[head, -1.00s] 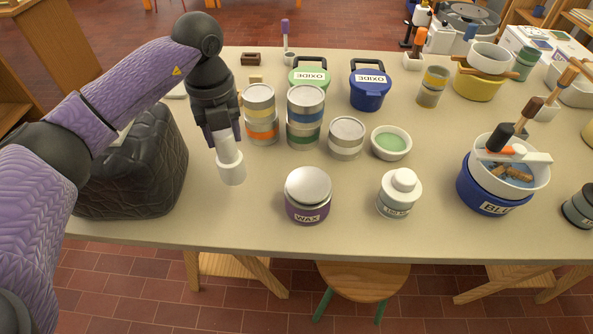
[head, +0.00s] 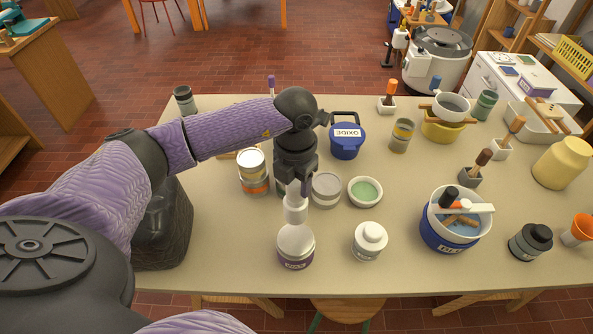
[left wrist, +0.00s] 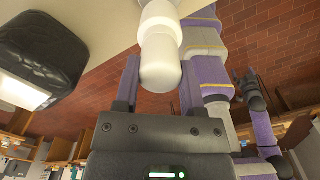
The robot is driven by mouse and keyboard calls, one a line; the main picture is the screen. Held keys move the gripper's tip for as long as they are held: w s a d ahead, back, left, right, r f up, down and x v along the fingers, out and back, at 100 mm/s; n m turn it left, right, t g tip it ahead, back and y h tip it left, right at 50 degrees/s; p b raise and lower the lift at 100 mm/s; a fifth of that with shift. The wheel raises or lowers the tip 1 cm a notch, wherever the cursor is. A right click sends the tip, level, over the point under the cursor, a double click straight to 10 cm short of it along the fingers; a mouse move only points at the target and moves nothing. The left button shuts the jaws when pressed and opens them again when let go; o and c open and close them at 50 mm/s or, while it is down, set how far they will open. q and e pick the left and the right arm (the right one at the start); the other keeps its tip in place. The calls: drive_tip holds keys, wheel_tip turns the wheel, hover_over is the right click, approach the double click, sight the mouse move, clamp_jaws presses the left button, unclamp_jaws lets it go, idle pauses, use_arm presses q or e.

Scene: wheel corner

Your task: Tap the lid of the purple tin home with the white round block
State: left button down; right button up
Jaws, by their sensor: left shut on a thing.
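The purple tin (head: 296,265) labelled WAX stands upright near the table's front edge in the head view. Its pale lid (head: 296,242) is on top; I cannot tell how deep it sits. My left gripper (head: 297,185) is shut on the white round block (head: 295,208) and points down above the tin. The block's lower end is just over the lid's far part in the picture; I cannot tell if they touch. In the left wrist view the white block shows between the two fingers (left wrist: 160,88). The tin is not visible there.
A black quilted bag (head: 165,232) lies left.

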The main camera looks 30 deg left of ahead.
use_arm(q)
wheel_tip(320, 180, down, 5)
drive_tip(key=b, duration=0.4)
idle(0.4)
